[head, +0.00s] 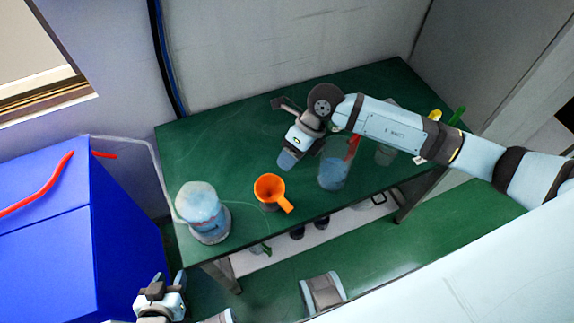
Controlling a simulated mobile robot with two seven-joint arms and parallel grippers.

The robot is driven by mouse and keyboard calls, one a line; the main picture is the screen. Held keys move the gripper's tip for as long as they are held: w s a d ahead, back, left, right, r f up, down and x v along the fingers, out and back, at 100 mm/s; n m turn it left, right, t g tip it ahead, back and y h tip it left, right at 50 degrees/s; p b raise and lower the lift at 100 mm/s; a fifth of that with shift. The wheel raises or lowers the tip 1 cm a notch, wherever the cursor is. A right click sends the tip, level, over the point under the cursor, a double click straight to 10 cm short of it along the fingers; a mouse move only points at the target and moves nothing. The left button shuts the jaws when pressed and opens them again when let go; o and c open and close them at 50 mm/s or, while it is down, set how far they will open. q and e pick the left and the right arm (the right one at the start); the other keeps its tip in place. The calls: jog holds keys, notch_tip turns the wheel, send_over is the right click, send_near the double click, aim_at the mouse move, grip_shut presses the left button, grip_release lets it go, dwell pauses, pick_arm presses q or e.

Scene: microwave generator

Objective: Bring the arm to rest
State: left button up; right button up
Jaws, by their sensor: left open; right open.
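My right arm (395,127) reaches in from the right, over the green table. My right gripper (290,157) is open above the middle of the table and points down and to the left. Its fingertips are hard to make out, and I see nothing clearly held in it. My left gripper (166,284) is open and looks empty at the lower left, in front of the table and below the blue box (60,235). Most of my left arm is out of view.
A lower shelf holds dark items. The table's back left is clear.

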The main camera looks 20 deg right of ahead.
pick_arm(q)
jog(key=shift+w+a+r, duration=0.15)
jog(key=shift+w+r, duration=0.1)
jog(key=shift+w, duration=0.05)
pick_arm(e)
jog(key=shift+w+r, duration=0.1)
jog(key=s+a+r+m+t+y+p, duration=0.5)
jog(key=a+r+m+t+y, duration=0.4)
jog(key=r+m+y, duration=0.35)
jog(key=w+d+f+m+t+h+p, duration=0.1)
jog(key=d+f+m+t+h+p, duration=0.2)
jog(key=m+t+h, duration=0.8)
pick_arm(q)
notch_tip(320, 180, up, 8)
jog(key=p, duration=0.1)
jog(key=shift+s+a, duration=0.35)
pick_arm(e)
jog(key=s+d+f+m+g+h, duration=0.4)
jog(key=s+d+f+m+g, duration=0.4)
jog(key=m, duration=0.8)
jog(key=s+d+f, duration=0.1)
jog(key=s+f, duration=0.2)
jog(key=f, duration=0.1)
jog(key=shift+f, duration=0.25)
pick_arm(q)
jog(key=shift+f, duration=0.1)
